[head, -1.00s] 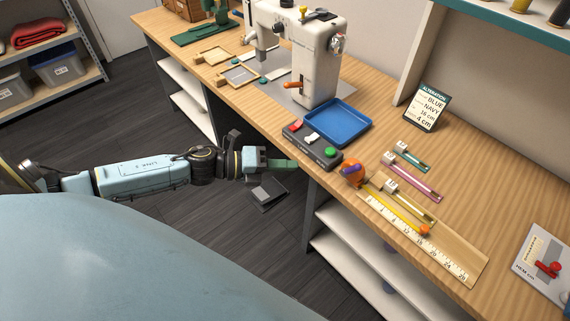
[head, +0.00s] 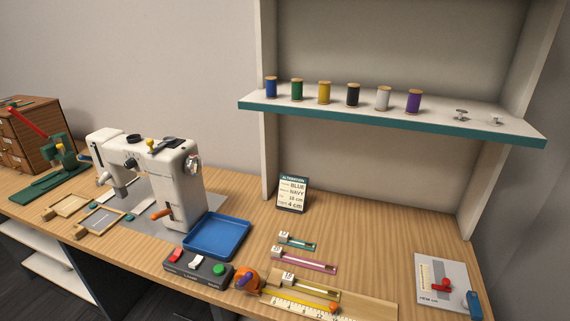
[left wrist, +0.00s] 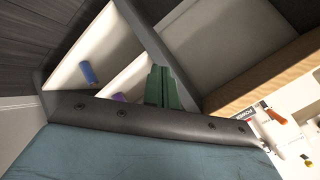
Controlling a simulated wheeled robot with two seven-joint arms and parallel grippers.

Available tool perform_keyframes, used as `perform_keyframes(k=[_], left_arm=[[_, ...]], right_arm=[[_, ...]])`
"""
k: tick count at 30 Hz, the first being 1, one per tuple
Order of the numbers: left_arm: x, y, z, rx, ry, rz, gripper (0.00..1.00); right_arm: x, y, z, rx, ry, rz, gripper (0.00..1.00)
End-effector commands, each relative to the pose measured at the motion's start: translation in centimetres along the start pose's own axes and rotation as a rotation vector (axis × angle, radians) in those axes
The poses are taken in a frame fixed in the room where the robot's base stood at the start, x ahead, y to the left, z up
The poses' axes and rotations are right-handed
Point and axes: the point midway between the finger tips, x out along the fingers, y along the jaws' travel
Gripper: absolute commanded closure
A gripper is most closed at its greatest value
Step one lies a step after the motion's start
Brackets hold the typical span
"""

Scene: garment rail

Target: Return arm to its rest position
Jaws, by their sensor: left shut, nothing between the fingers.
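My left gripper shows in the left wrist view as two green fingers (left wrist: 162,88), side by side and shut with nothing between them. It points toward the white shelving (left wrist: 95,50) below the wooden worktop (left wrist: 265,70) and touches nothing that I can make out. Neither arm shows in the head view now. My right gripper is in no view.
In the head view the worktop (head: 345,250) carries a sewing machine (head: 180,185), a blue tray (head: 217,236), a switch box (head: 197,267) and an alteration card (head: 292,194). A shelf (head: 400,120) with several thread spools hangs above. The left wrist view shows a blue object (left wrist: 87,73) on the shelving.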

Motion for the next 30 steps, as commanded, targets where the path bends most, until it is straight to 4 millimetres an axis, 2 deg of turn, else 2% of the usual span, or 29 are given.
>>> perform_keyframes(k=[1,5,6,9,13,15,19,30], left_arm=[[-0.3,3.9,1.6,-0.114,-0.076,0.050,1.00],[-2.4,13.3,4.6,-0.382,-0.269,0.165,1.00],[-3.3,16.1,5.1,-0.456,-0.328,0.199,1.00],[-5.9,22.7,5.8,-0.619,-0.462,0.277,1.00],[-9.1,28.9,5.7,-0.770,-0.597,0.351,1.00],[-10.4,31.1,5.4,-0.821,-0.647,0.377,1.00],[-11.6,33.1,5.1,-0.867,-0.694,0.402,1.00],[-11.7,33.2,5.1,-0.872,-0.699,0.404,1.00]], right_arm=[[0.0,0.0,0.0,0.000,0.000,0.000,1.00],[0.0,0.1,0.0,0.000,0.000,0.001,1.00],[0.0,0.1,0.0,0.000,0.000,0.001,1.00],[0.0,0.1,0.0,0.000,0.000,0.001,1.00],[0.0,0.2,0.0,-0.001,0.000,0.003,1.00],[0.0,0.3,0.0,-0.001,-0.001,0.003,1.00],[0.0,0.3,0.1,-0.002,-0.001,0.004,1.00],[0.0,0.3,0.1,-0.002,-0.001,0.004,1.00]])
